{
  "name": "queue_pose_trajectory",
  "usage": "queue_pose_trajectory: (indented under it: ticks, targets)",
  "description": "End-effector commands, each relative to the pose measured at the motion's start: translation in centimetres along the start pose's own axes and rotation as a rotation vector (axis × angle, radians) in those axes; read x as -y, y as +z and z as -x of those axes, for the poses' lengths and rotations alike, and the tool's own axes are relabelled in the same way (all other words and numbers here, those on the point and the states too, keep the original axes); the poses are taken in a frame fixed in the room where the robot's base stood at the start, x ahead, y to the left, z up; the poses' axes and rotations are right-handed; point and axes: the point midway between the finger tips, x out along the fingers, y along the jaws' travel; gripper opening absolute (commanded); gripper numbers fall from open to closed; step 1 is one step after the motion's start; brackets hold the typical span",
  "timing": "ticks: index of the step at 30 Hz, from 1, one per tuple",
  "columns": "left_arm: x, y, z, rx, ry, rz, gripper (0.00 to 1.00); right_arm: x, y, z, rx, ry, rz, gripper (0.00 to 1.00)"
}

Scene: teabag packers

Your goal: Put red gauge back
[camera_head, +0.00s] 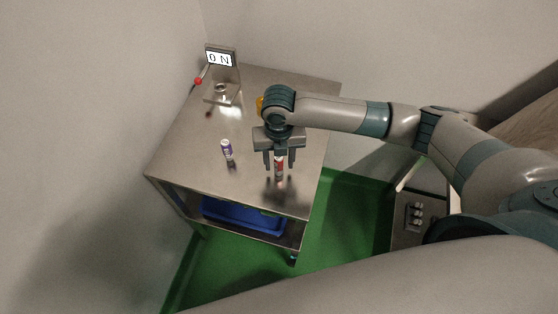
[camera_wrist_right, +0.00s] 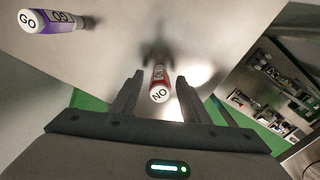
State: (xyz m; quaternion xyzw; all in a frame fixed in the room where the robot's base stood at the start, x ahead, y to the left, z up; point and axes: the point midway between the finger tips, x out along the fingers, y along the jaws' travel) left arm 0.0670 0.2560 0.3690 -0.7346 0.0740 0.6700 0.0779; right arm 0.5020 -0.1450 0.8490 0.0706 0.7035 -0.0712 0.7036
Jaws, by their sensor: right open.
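The red gauge (camera_head: 279,166) is a small red and white cylinder on the steel table (camera_head: 190,150). In the right wrist view the red gauge (camera_wrist_right: 159,82) shows a white end marked "NO". My right gripper (camera_head: 279,162) is open, with its fingers on either side of the red gauge. In the right wrist view the fingertips (camera_wrist_right: 157,80) also stand apart around it, and I see no clear contact. A purple and white gauge (camera_head: 227,150) stands to the left on the table; its end reads "GO" in the right wrist view (camera_wrist_right: 52,20). My left gripper is not in view.
A sign reading "ON" (camera_head: 220,59) and a lever with a red knob (camera_head: 198,81) are at the table's back left, by a small fixture (camera_head: 221,92). A blue bin (camera_head: 243,216) sits under the table. A grey stand with small parts (camera_head: 418,214) is at right.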

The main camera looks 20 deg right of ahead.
Motion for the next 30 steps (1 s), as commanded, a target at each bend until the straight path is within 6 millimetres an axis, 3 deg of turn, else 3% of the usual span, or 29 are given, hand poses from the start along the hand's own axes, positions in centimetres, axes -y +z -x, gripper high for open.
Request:
queue_pose_trajectory:
  ticks: [5, 21, 30]
  targets:
    - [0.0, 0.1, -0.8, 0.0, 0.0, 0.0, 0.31, 0.0, 0.1, 1.6, 0.004, 0.001, 0.0, 0.42]
    - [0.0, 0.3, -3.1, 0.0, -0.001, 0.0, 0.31, -0.1, 0.1, 10.4, 0.003, 0.003, 0.0, 0.42]
    - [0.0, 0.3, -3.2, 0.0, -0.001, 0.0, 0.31, 0.0, 0.0, 11.8, 0.001, 0.001, 0.0, 0.42]
